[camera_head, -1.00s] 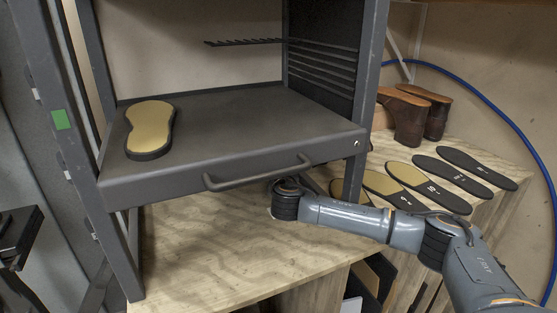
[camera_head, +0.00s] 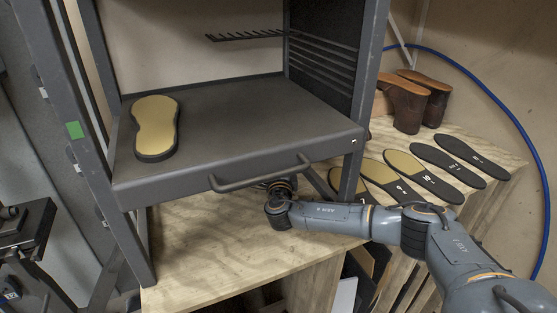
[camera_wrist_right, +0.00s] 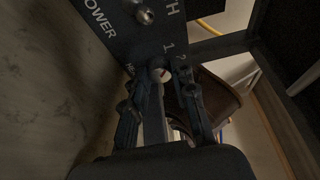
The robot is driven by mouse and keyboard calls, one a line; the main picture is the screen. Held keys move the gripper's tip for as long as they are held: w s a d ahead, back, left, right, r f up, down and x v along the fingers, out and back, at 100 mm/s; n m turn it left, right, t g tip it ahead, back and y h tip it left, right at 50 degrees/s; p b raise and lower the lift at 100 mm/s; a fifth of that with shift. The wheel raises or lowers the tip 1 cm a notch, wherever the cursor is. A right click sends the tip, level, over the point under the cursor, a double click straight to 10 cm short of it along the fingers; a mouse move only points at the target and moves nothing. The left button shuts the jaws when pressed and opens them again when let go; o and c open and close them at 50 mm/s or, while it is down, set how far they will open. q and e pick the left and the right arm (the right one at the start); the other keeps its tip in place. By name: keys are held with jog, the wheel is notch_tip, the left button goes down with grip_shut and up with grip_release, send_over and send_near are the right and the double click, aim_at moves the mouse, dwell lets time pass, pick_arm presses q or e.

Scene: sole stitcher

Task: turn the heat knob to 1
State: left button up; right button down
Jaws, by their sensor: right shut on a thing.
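The heat knob (camera_wrist_right: 160,72) is a small pale round knob with a reddish mark, on a dark panel (camera_wrist_right: 125,40) in the right wrist view. A "1" is printed just above it and a "2" to its right. A partly covered "HE" label lies to its left. My right gripper (camera_wrist_right: 161,90) has its two fingers on either side of the knob and is shut on it. In the head view my right arm reaches under the front of the dark machine shelf, where the knob is hidden. My left gripper is in neither view.
A metal toggle switch (camera_wrist_right: 144,16) is near the "POWER" label on the panel. The shelf (camera_head: 240,125) has a bar handle (camera_head: 260,174) just above my right wrist and holds a tan sole (camera_head: 155,127).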

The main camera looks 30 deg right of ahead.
dwell(0.4)
jog(key=c, duration=1.1)
grip_release()
